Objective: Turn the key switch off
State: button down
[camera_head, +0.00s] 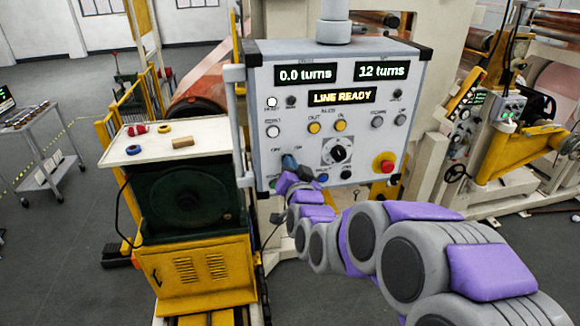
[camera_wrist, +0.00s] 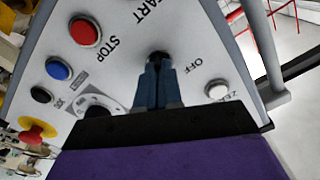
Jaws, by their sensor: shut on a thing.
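The grey control panel (camera_head: 360,120) stands ahead of me in the head view. My gripper (camera_head: 289,161) reaches its lower left part. In the wrist view, my gripper's blue fingers (camera_wrist: 156,72) are shut on the black key switch (camera_wrist: 157,57) on the panel face. Most of the switch is hidden by the fingers, so I cannot tell its exact position. An OFF label (camera_wrist: 194,68) is printed on the panel to the right of the switch in the wrist view.
The panel's displays include a lit LINE READY display (camera_head: 342,97). A red emergency-stop button (camera_head: 384,163) and black rotary dial (camera_head: 338,150) lie right of my gripper. In the wrist view, a red button (camera_wrist: 85,31) and a white button (camera_wrist: 217,89) flank the fingers. A white-topped cart (camera_head: 205,135) stands left.

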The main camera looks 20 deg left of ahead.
jog(key=shift+f+n, duration=0.25)
jog(key=shift+n, duration=0.15)
jog(key=n+b, duration=0.7)
jog(key=n, duration=0.4)
jog(key=shift+f, duration=0.1)
dwell(0.5)
dwell(0.3)
jog(key=c, duration=1.3)
grip_release()
jog(key=shift+a+r+n, duration=0.2)
jog(key=shift+a+n, duration=0.05)
jog(key=shift+n, duration=0.05)
jog(key=shift+d, duration=0.1)
